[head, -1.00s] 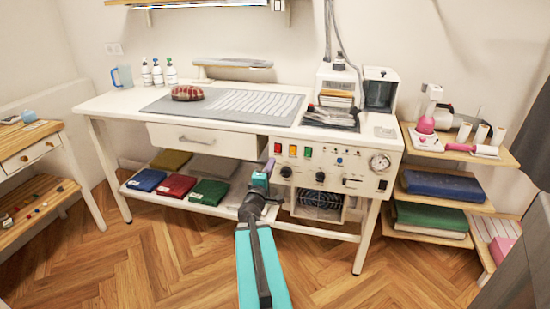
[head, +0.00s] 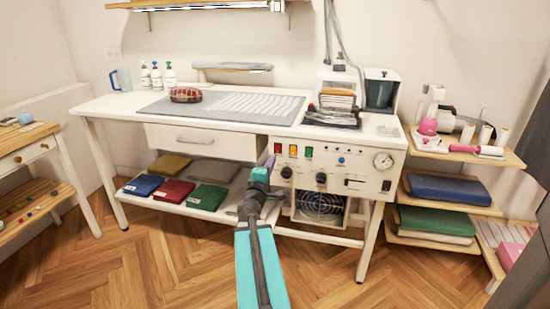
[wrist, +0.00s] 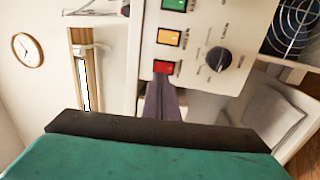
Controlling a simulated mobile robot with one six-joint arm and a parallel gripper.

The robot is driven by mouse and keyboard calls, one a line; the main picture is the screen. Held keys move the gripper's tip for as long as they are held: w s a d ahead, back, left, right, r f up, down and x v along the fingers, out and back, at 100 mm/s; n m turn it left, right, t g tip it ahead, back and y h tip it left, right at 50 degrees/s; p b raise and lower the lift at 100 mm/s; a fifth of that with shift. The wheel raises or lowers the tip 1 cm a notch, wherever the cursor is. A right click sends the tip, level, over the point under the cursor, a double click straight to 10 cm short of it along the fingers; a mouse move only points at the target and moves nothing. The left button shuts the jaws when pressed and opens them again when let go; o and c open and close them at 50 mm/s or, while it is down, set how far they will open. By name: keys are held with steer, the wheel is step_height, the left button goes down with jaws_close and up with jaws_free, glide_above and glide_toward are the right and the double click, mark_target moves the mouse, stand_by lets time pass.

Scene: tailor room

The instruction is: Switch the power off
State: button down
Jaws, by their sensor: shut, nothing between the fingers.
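The white control panel (head: 352,178) is under the right end of the worktable. It carries a red switch (head: 278,148), a yellow switch (head: 293,150) and a green switch (head: 308,152) in a row, with black knobs below. My gripper (head: 271,160) is shut and empty, just left of and below the red switch. In the wrist view the closed fingertips (wrist: 161,78) reach the lower edge of the red switch (wrist: 164,67), and I cannot tell whether they touch it. The yellow switch (wrist: 168,37) lies beyond it.
A black knob (wrist: 219,58) sits beside the switches. A white drawer (head: 200,141) is left of the panel, above a low shelf with folded cloths (head: 173,191). A fan grille (head: 319,203) is below the panel. The wooden floor in front is clear.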

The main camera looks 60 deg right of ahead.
mark_target(278, 146)
steer(key=shift+w+b, duration=0.1)
steer(key=shift+b, duration=0.95)
steer(key=shift+x, duration=3.25)
steer(key=shift+d, duration=0.1)
steer(key=shift+w+d+r+b, duration=0.1)
steer(key=shift+d+r+b, duration=0.05)
steer(key=shift+b, duration=0.15)
steer(key=shift+d+r, duration=0.1)
steer(key=shift+r, duration=0.15)
